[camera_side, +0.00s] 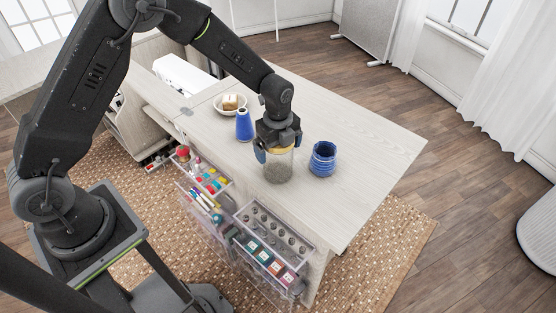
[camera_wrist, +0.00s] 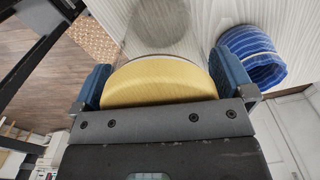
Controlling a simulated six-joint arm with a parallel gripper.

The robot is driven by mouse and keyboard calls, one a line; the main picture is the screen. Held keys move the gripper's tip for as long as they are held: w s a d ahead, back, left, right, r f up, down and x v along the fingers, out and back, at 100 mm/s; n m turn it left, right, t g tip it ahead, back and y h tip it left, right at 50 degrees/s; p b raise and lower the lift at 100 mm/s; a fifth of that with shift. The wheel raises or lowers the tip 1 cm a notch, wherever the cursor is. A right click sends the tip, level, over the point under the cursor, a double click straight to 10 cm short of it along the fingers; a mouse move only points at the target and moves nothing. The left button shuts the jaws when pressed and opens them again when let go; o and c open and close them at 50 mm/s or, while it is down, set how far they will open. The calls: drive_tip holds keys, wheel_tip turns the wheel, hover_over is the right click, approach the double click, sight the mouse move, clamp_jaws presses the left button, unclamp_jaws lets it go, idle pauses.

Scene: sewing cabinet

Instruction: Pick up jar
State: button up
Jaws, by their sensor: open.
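A clear glass jar (camera_side: 278,168) with a yellow lid stands upright near the front edge of the cabinet top. In the wrist view its lid (camera_wrist: 160,82) fills the space between my fingers. My gripper (camera_side: 272,150) points down over the jar with its blue-padded fingers on either side of the lid. In the wrist view my gripper (camera_wrist: 158,90) is open around the lid. I cannot tell whether either pad touches it.
A blue striped pot (camera_side: 322,160) stands just right of the jar, close to one finger. A blue cone spool (camera_side: 244,126) and a white bowl (camera_side: 229,105) stand to the left. Open drawers (camera_side: 270,245) jut out below the front edge. The top's right end is clear.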

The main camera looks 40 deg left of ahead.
drive_tip(key=shift+c, duration=0.3)
drive_tip(key=c, duration=1)
drive_tip(key=shift+r, duration=0.1)
drive_tip(key=shift+c, duration=0.5)
drive_tip(key=shift+r, duration=0.1)
